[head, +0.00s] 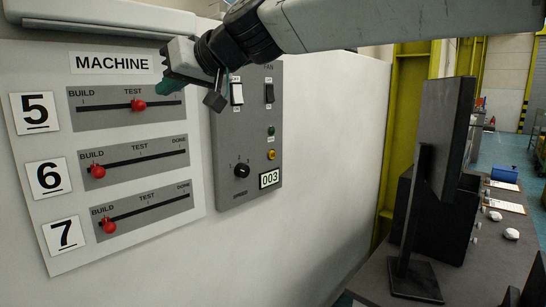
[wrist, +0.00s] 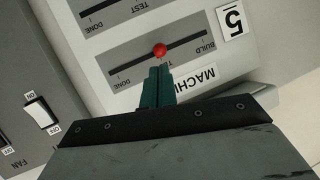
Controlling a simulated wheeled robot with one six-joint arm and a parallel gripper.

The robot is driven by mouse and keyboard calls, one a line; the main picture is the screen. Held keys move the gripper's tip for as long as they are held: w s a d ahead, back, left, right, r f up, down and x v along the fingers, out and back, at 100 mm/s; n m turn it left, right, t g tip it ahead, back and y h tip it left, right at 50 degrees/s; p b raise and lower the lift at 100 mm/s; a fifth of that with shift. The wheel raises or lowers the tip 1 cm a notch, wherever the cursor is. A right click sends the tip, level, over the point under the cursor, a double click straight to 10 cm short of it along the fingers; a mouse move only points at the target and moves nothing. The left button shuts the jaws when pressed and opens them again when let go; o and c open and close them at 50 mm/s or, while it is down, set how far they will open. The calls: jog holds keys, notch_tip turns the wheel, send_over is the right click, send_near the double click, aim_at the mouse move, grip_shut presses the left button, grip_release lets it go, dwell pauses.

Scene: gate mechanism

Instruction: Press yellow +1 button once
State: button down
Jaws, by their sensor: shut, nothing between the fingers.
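The small yellow button (head: 271,155) is on the grey fan panel (head: 262,95) at the right of the machine board, below a green button (head: 270,131). Its label is too small to read. The panel's counter (head: 269,179) shows 003. My gripper (head: 160,90) has green fingers, shut and empty, at the top slider of the machine board, up and left of the yellow button. In the wrist view, the fingertips (wrist: 158,70) are just by the red knob (wrist: 160,50) of slider 5; I cannot tell if they touch. The yellow button is outside the wrist view.
The fan panel has two white and black rocker switches and a black speed dial (head: 242,171). Red knobs of sliders 6 (head: 98,171) and 7 (head: 109,226) sit at BUILD; slider 5's is near TEST. A black monitor (head: 447,140) stands on a desk at the right.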

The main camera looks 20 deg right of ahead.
dwell(0.3)
jog(key=s+d+f+m+g+h, duration=0.3)
jog(key=s+d+f+g+h, duration=0.1)
jog(key=s+d+f, duration=0.7)
jog(key=s+d+f+m+g+h, duration=0.2)
jog(key=s+d+f+g+h, duration=0.3)
jog(key=s+d+f, duration=0.7)
jog(key=s+f, duration=0.6)
jog(key=f, duration=0.2)
jog(key=shift+m, duration=0.4)
